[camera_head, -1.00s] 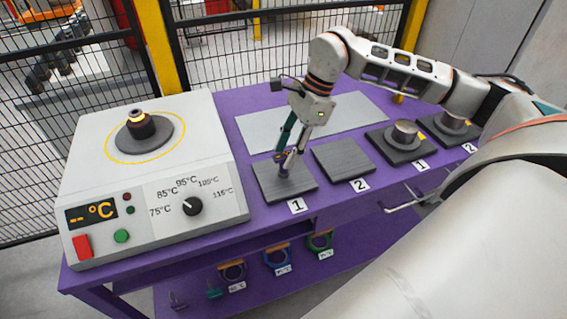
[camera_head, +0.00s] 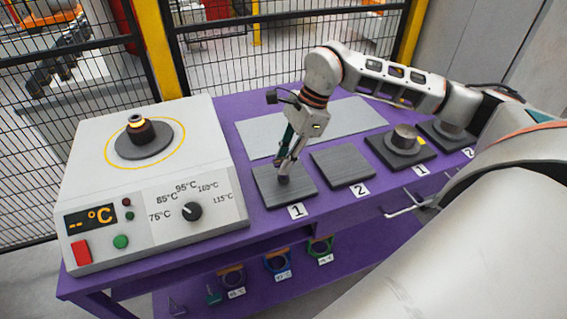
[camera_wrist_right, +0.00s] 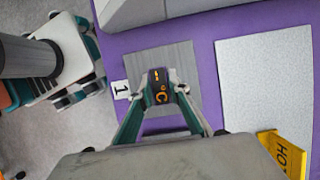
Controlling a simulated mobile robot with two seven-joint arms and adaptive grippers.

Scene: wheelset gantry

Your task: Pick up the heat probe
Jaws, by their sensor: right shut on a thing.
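The heat probe is a small dark piece with an orange °C marking; it shows in the wrist view (camera_wrist_right: 158,92) and as a small dark shape in the head view (camera_head: 284,180). It is at the grey pad labelled 1 (camera_head: 268,194), in the middle of the pad. My right gripper (camera_head: 285,172) points down at it and is shut on it, with a finger on each side in the wrist view (camera_wrist_right: 160,105). I cannot tell whether the probe still touches the pad. My left gripper is not in view.
A heater unit (camera_head: 100,195) with a dial stands left on the purple table (camera_head: 226,120). Pad 2 (camera_head: 343,164) is empty. Metal parts sit on pads (camera_head: 404,140) at right. A light grey sheet (camera_head: 345,118) lies behind. Coloured rings (camera_head: 277,262) hang below.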

